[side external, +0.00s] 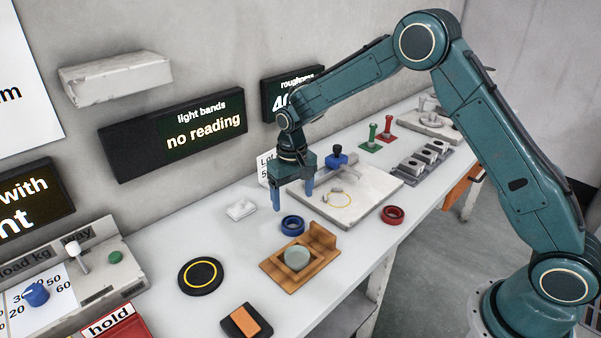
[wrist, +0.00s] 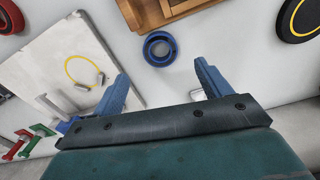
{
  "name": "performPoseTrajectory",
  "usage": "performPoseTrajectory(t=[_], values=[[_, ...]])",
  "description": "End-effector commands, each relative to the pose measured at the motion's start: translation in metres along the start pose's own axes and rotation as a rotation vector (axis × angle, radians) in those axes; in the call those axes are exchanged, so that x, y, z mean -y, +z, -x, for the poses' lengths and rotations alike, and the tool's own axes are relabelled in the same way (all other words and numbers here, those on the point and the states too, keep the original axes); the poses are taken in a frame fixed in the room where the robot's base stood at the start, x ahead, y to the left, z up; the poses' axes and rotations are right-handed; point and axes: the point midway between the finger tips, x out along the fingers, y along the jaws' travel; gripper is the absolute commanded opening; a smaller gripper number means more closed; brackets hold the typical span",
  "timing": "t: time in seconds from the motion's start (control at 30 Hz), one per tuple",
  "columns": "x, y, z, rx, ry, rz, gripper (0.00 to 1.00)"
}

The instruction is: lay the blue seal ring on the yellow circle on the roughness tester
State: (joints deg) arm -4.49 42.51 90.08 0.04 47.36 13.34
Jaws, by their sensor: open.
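The blue seal ring (side external: 292,226) lies flat on the white bench, between the wooden fixture and the roughness tester. In the wrist view the blue ring (wrist: 160,48) is beyond the fingertips, roughly between their lines. The roughness tester (side external: 375,187) is a pale slab with a blue-knobbed part on it. Its yellow circle (side external: 351,201) is an outline on the slab and looks empty inside; it also shows in the wrist view (wrist: 70,62). My gripper (side external: 294,198) is open and empty, pointing down above the bench near the blue ring. Its blue fingers (wrist: 163,78) are apart.
A red ring (side external: 392,215) lies right of the tester. A wooden fixture (side external: 270,267) holding a pale green disc stands in front of the blue ring. A black disc with a yellow ring (side external: 217,275) lies to the left. A small white block (side external: 240,209) lies behind.

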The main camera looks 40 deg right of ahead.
Motion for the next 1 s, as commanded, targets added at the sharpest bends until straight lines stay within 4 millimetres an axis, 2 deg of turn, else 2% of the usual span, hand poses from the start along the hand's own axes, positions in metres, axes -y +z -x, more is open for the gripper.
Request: performPoseTrajectory(t=[0.1,0.33,1.0], values=[[0.000,0.000,0.018,-0.002,0.000,0.000,0.77],[0.000,0.000,0.035,-0.001,0.000,0.000,0.77],[0.000,0.001,0.038,-0.001,0.000,0.000,0.77]])
